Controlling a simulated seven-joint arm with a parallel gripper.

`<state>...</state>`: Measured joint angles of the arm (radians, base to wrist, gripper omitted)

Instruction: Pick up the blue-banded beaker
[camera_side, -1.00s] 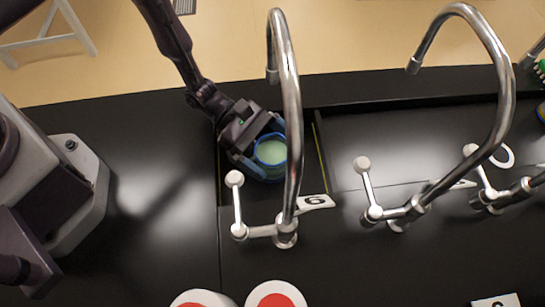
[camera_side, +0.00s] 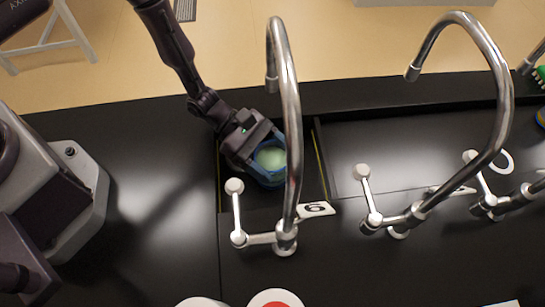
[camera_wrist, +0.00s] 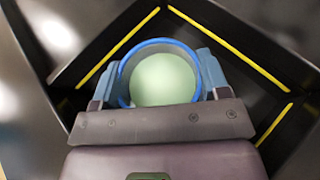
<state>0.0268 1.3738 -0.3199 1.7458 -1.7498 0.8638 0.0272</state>
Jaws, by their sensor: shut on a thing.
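The blue-banded beaker (camera_side: 270,158) shows a blue rim and a pale green inside. It stands in or over a dark recess with yellow edge lines, behind the tap marked 6. My gripper (camera_side: 267,160) is shut on the beaker, with its blue fingers on either side of it. In the wrist view the beaker (camera_wrist: 163,80) sits between my gripper's two fingertips (camera_wrist: 160,72), its rim facing the camera. I cannot tell whether its base touches the recess floor.
The tap marked 6 (camera_side: 291,130) arches close to the right of the beaker. A second tap (camera_side: 500,90) stands further right. Red-topped white containers (camera_side: 275,298) are at the front edge. The black counter left of the recess (camera_side: 150,190) is clear.

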